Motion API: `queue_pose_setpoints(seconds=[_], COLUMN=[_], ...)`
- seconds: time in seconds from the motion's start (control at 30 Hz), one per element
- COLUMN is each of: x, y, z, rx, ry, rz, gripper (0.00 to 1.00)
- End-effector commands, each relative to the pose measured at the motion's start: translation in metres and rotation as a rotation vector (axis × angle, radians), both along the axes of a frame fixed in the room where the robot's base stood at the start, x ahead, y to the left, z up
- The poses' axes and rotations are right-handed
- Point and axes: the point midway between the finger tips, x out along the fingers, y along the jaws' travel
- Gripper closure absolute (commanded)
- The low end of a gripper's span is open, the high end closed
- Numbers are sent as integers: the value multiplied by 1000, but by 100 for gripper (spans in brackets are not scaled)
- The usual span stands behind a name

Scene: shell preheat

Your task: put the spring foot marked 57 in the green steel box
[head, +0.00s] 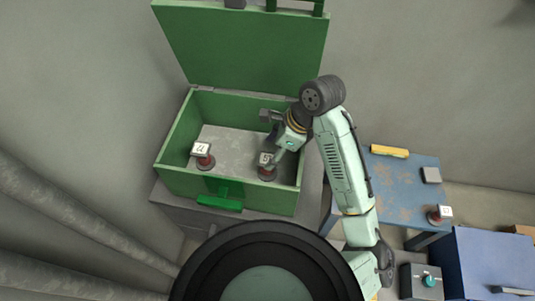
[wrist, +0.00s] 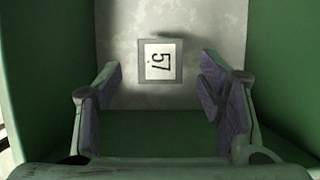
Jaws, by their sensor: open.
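The green steel box (head: 250,198) stands with its lid up, and its grey floor shows inside. The spring foot marked 57 (head: 267,172) stands upright in the right part of the box; its mark is too small to read in the head view. My gripper (head: 277,140) is over the right side of the box. In the wrist view my gripper (wrist: 166,105) is open, with nothing between its fingers; the spring foot is ahead of the fingertips and apart from them.
Another spring foot (head: 203,154) stands at the left inside the box. A third spring foot (head: 439,214) stands on the blue worn table (head: 398,190) at the right, near a yellow bar (head: 389,151) and a grey block (head: 431,175). A blue cabinet (head: 490,260) is lower right.

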Motion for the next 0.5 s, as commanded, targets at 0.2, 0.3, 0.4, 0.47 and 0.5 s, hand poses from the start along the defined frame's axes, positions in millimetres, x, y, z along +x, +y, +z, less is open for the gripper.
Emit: queue_pose_setpoints(seconds=[0.2,0.3,0.4,0.47,0.5], x=[-3,-4,-5,-5,-5], y=[-17,-22,-25,-25,-26], z=[43,54,61,63,63], rx=[-3,-2,0,0,0], ry=[-1,-2,-1,0,0], rz=[-1,-2,-1,-1,-1], gripper=[38,38,38,38,38])
